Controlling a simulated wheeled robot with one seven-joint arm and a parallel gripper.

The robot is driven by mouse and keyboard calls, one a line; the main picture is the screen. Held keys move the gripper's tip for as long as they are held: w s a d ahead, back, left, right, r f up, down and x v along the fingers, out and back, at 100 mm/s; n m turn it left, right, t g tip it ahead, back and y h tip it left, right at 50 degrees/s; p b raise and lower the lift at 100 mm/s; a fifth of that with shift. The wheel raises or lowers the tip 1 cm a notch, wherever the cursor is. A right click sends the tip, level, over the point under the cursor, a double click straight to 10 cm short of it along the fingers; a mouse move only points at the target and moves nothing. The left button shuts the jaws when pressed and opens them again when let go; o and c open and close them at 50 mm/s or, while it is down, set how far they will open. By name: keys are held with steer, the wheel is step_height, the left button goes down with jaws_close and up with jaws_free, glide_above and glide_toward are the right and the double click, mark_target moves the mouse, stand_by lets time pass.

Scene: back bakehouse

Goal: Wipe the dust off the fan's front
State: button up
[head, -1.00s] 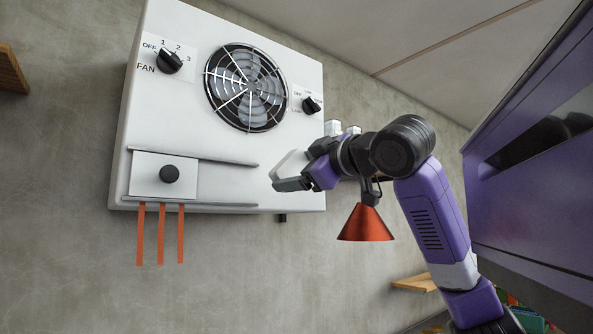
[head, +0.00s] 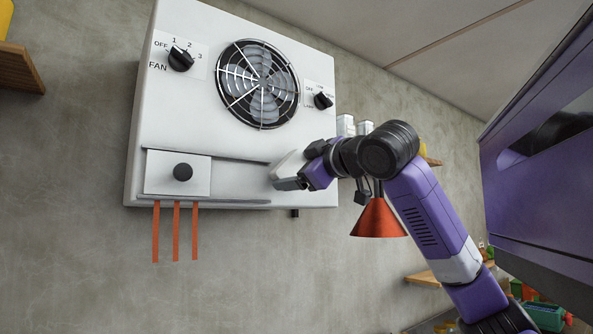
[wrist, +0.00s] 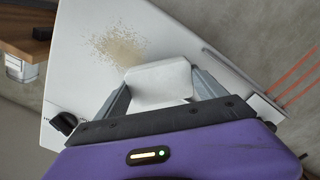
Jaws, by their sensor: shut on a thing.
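The fan unit (head: 225,140) is a white box on the wall with a round grille (head: 258,84) in its front. A patch of tan dust (wrist: 117,48) lies on its white face in the wrist view; I cannot make it out in the head view. My gripper (head: 282,180) is in front of the lower right of the face, below the grille. It is shut on a white block-like pad (wrist: 160,82), which also shows pale in the head view (head: 290,164). The dust lies just beyond the pad. I cannot tell whether the pad touches the face.
The face carries a FAN knob (head: 181,60), a smaller right knob (head: 323,101) and a slider plate (head: 178,174) with a black knob and rails. Orange strips (head: 176,230) hang below. A red cone-shaped shade (head: 377,220) appears near my arm. A shelf (wrist: 22,40) lies beyond the box.

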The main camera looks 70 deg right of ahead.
steer(key=shift+p+x, duration=0.3)
steer(key=shift+x, duration=0.65)
stand_by(0.5)
steer(key=shift+d, duration=0.1)
steer(key=shift+s+d+p, duration=2.2)
steer(key=shift+s+d, duration=1.45)
steer(key=shift+d, duration=2.15)
steer(key=shift+w+a+b, duration=0.3)
steer(key=shift+w+a, duration=0.9)
steer(key=shift+a, duration=0.75)
steer(key=shift+w+a+b, duration=0.35)
steer(key=shift+w+a, duration=0.85)
steer(key=shift+a, duration=0.7)
steer(key=shift+w+a+b, duration=0.3)
steer(key=shift+w+a, duration=0.9)
steer(key=shift+a, duration=0.75)
steer(key=shift+w+a+r, duration=0.1)
steer(key=shift+a, duration=0.05)
steer(key=shift+r+p, duration=0.15)
steer(key=shift+p, duration=0.15)
steer(key=s+d+p, duration=0.1)
steer(key=s+d, duration=0.2)
steer(key=d, duration=0.3)
steer(key=shift+s+d, duration=0.35)
